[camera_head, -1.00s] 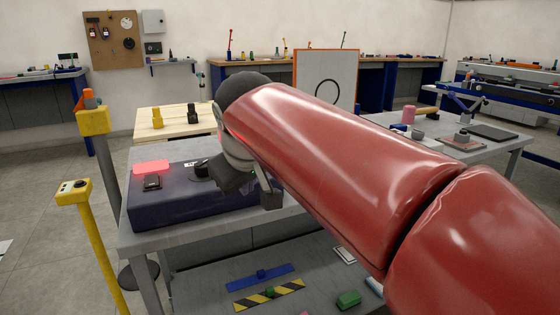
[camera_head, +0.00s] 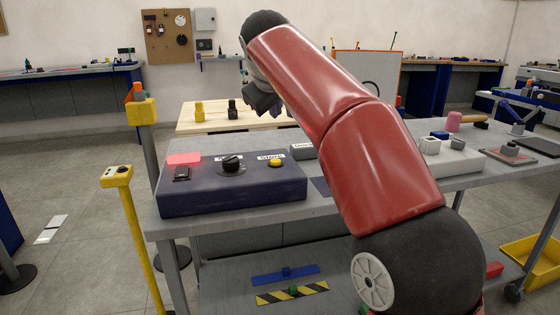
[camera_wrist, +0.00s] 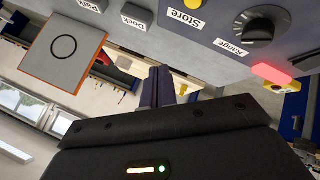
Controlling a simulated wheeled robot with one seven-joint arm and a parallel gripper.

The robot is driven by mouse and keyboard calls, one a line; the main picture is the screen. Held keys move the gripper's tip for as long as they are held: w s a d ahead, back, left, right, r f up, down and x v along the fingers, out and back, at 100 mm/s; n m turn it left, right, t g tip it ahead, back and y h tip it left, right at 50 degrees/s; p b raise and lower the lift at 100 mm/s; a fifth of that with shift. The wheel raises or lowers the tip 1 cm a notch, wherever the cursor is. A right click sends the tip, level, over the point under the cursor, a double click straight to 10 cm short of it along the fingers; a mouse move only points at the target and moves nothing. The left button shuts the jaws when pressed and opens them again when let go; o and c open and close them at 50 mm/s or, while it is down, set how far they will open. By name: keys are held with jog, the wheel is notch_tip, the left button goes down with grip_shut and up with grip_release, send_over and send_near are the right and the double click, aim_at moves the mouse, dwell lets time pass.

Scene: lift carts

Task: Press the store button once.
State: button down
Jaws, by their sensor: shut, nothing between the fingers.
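The store button (camera_head: 276,163) is a small round yellow button on top of the dark blue console (camera_head: 230,198), to the right of the black range knob (camera_head: 232,164). In the wrist view the yellow button (camera_wrist: 193,4) is cut by the top edge, beside the "Store" label (camera_wrist: 185,19). My gripper (camera_head: 263,100) is raised above and behind the console in the head view, clear of the button. Its dark fingers (camera_wrist: 160,88) are shut and empty in the wrist view. My arm hides part of the bench to the right.
A red lamp (camera_head: 184,159) and a black switch (camera_head: 181,173) are at the console's left. A grey labelled box (camera_head: 303,151) stands close to its right. Yellow posts (camera_head: 118,177) stand left of the bench. A framed panel (camera_head: 367,70) stands behind my arm.

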jog(key=b, duration=0.5)
send_over(275, 162)
notch_tip(275, 162, down, 7)
jog(key=shift+s+r, duration=0.1)
jog(key=shift+r, duration=0.1)
jog(key=shift+f+b, duration=0.9)
jog(key=shift+f, duration=0.2)
dwell(0.9)
jog(key=shift+f, duration=0.4)
jog(key=shift+f+b, duration=0.4)
dwell(0.7)
jog(key=shift+r+p, duration=0.85)
jog(key=shift+p, duration=0.1)
